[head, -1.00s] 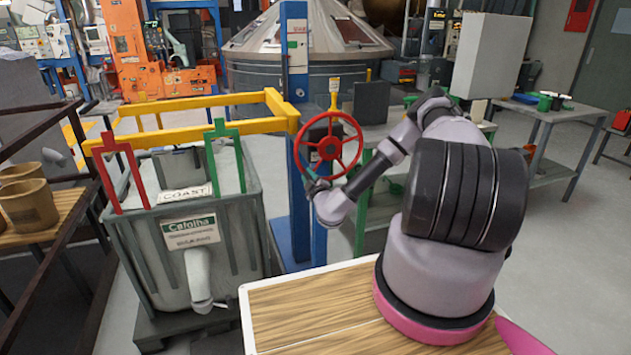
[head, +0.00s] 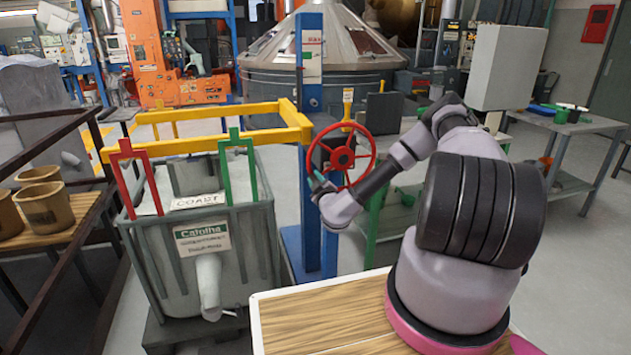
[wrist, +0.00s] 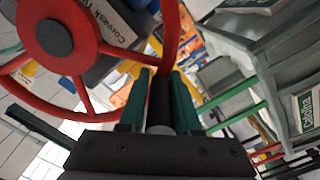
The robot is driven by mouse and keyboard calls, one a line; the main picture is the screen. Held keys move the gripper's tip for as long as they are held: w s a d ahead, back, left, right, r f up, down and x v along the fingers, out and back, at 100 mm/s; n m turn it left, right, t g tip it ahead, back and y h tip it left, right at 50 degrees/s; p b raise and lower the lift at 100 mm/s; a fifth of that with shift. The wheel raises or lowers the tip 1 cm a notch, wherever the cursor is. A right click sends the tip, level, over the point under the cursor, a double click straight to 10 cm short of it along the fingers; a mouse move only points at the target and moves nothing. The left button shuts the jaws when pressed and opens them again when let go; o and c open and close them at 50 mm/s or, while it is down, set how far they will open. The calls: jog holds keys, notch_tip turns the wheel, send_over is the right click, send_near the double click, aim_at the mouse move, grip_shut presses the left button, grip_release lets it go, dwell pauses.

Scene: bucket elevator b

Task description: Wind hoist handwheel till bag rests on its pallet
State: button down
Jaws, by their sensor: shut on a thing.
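The red handwheel (head: 342,158) stands on the blue hoist post (head: 312,110). My gripper (head: 322,184) is at the wheel's lower left. In the wrist view, the green fingers of my gripper (wrist: 160,95) are shut on the dark handle (wrist: 160,105) beside the red rim (wrist: 62,38).
A dark rack (head: 72,230) with several brown pots (head: 45,203) stands at left. Clear floor lies at far right.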

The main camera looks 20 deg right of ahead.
jog(key=c, duration=0.7)
grip_release()
jog(key=shift+s+a, duration=0.1)
jog(key=shift+a, duration=0.6)
jog(key=shift+o, duration=0.2)
jog(key=shift+d, duration=0.15)
jog(key=shift+d, duration=0.15)
jog(key=s, duration=1)
jog(key=shift+s+d, duration=0.2)
jog(key=shift+s, duration=0.15)
